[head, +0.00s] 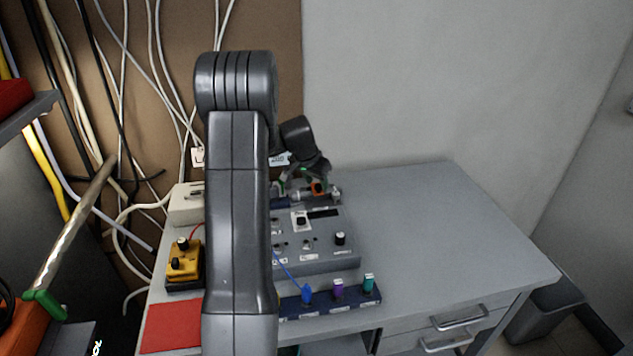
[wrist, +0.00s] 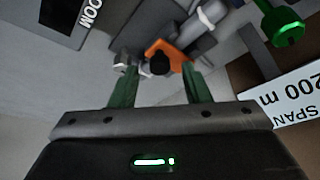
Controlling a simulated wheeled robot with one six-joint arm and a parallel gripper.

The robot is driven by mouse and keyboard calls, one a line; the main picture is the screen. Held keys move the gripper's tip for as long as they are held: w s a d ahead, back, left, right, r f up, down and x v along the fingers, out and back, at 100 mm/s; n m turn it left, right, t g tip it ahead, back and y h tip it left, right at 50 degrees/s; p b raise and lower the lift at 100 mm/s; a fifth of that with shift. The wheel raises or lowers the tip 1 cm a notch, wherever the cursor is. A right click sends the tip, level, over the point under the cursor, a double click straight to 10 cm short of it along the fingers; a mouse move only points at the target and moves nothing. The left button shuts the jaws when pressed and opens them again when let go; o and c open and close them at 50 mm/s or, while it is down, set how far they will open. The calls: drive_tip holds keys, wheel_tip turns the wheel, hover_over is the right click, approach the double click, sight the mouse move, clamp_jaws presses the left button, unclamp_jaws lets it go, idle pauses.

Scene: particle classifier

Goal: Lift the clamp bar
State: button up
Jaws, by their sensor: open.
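A light grey metal fixture with an orange part (wrist: 172,52) and a round black end (wrist: 159,64) lies between and just beyond my fingertips in the wrist view. The orange part also shows in the head view (head: 318,188), at the back of the grey control box. I cannot tell for sure which piece is the clamp bar. My gripper (wrist: 157,70) is open, with green fingers on either side of the black end and a visible gap. In the head view my gripper (head: 302,184) is small and partly hidden by my arm.
The grey control box (head: 320,262) has knobs on top. A blue rack (head: 330,305) with blue, purple and green pieces is in front. A yellow box (head: 184,263) and a red mat (head: 172,327) are at left. The table's right side (head: 440,240) is clear.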

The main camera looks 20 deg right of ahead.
drive_tip(key=shift+w+d+f, duration=0.1)
drive_tip(key=shift+d+f, duration=0.05)
drive_tip(key=shift+f, duration=0.25)
clamp_jaws()
drive_tip(key=shift+r, duration=0.1)
